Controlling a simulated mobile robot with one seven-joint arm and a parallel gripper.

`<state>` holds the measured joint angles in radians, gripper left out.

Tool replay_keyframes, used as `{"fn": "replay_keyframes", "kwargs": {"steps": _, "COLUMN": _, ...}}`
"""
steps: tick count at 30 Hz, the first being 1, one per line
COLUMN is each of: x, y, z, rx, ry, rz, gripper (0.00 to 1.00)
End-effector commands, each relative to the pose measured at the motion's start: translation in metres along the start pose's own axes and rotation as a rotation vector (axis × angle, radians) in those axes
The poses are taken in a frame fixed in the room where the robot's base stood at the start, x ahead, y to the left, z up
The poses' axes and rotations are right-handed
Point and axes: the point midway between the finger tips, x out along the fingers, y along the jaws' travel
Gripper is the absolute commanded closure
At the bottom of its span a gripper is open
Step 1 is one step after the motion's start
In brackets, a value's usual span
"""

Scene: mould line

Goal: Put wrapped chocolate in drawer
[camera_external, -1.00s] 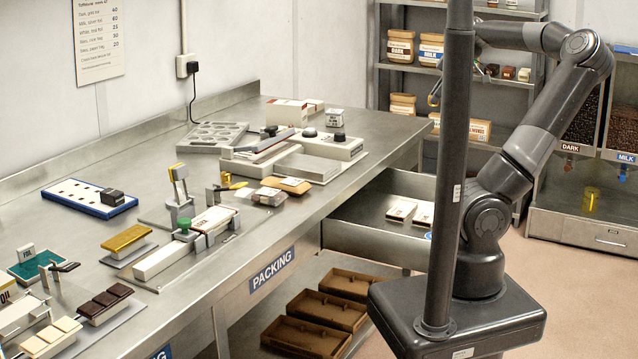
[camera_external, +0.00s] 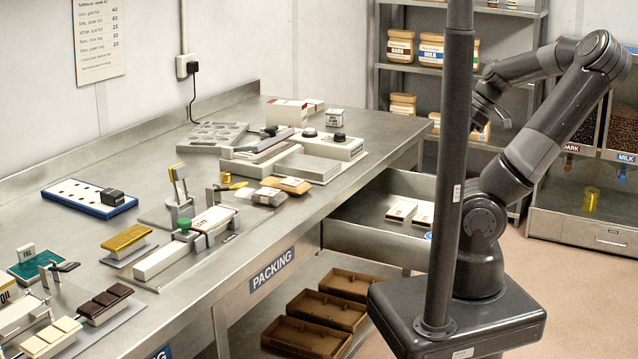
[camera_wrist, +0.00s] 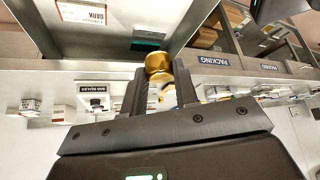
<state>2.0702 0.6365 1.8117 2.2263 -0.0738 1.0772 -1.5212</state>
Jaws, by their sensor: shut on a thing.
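My gripper (camera_wrist: 159,82) is shut on a gold-wrapped chocolate (camera_wrist: 158,64) in the wrist view; the chocolate shows between the two dark fingers. The drawer (camera_external: 352,238) under the right end of the packing bench is pulled open. It holds pale flat packs (camera_external: 401,210). The wrist view shows the drawer (camera_wrist: 205,14) at the top, with a DARK-labelled pack (camera_wrist: 84,13) and a green-edged item (camera_wrist: 147,42) inside.
The steel packing bench (camera_external: 390,130) carries moulds, a sealer and wrapped bars (camera_external: 270,196). Brown trays (camera_external: 305,336) lie on the shelf below. Shelves with jars (camera_external: 400,47) and bean dispensers stand behind my arm. The drawer has bare floor between its packs and its left wall.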

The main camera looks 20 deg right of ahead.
Motion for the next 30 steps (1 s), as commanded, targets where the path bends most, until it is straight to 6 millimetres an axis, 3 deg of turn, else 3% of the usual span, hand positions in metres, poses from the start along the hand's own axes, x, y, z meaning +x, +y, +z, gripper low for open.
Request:
{"fn": "replay_keyframes", "kwargs": {"steps": 9, "x": 0.089, "y": -0.001, "z": 0.052, "rx": -0.001, "ry": 0.001, "rz": -0.009, "gripper": 0.94}}
{"fn": "replay_keyframes", "kwargs": {"steps": 16, "x": 0.124, "y": -0.001, "z": 0.075, "rx": 0.002, "ry": 0.001, "rz": -0.007, "gripper": 0.94}}
{"fn": "replay_keyframes", "kwargs": {"steps": 21, "x": 0.136, "y": 0.001, "z": 0.078, "rx": 0.001, "ry": 0.001, "rz": -0.008, "gripper": 0.94}}
{"fn": "replay_keyframes", "kwargs": {"steps": 30, "x": 0.172, "y": 0.013, "z": 0.061, "rx": -0.001, "ry": 0.000, "rz": -0.009, "gripper": 0.94}}
